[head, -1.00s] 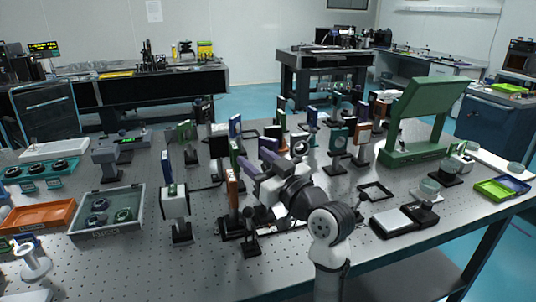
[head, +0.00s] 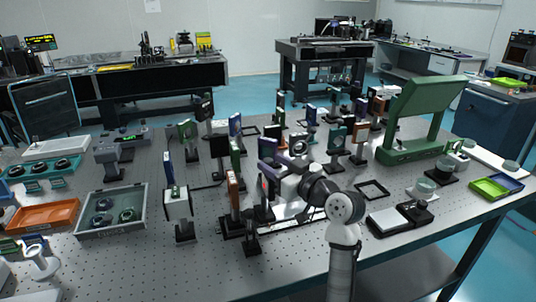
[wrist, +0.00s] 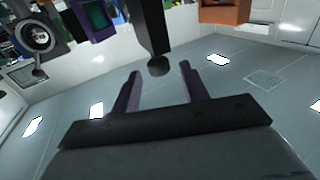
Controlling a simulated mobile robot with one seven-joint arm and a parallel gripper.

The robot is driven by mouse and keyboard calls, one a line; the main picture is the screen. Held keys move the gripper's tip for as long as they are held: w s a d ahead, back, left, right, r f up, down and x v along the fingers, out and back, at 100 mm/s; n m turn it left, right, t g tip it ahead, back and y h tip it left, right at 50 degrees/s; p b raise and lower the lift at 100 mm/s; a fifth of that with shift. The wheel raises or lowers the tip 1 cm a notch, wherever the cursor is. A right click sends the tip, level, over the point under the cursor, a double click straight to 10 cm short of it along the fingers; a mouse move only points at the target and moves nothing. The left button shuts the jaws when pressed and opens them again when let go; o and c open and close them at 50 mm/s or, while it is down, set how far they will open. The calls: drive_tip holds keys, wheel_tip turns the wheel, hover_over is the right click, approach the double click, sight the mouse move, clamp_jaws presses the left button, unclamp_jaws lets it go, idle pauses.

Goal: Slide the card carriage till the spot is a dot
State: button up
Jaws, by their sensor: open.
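My gripper (head: 264,168), with purple fingers, is low among the upright optics near the middle of the table in the head view. In the wrist view its two fingers (wrist: 160,90) are spread, and a dark post with a rounded end (wrist: 158,66) shows between and beyond them; I see no contact. A small red spot (head: 264,187) shows beside the lower finger; I cannot tell what surface it lies on. A dark rail (head: 290,224) runs beneath my gripper. I cannot clearly pick out the card carriage, which my gripper and nearby mounts may partly hide.
An orange-brown upright plate (head: 232,188) stands just left of my gripper, with a small dark post mount (head: 251,240) in front. A white box on a post (head: 178,206) is farther left. Several mounts crowd behind.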

drive_tip(key=shift+p+x, duration=0.3)
drive_tip(key=shift+x, duration=1.2)
drive_tip(key=shift+c, duration=0.2)
clamp_jaws()
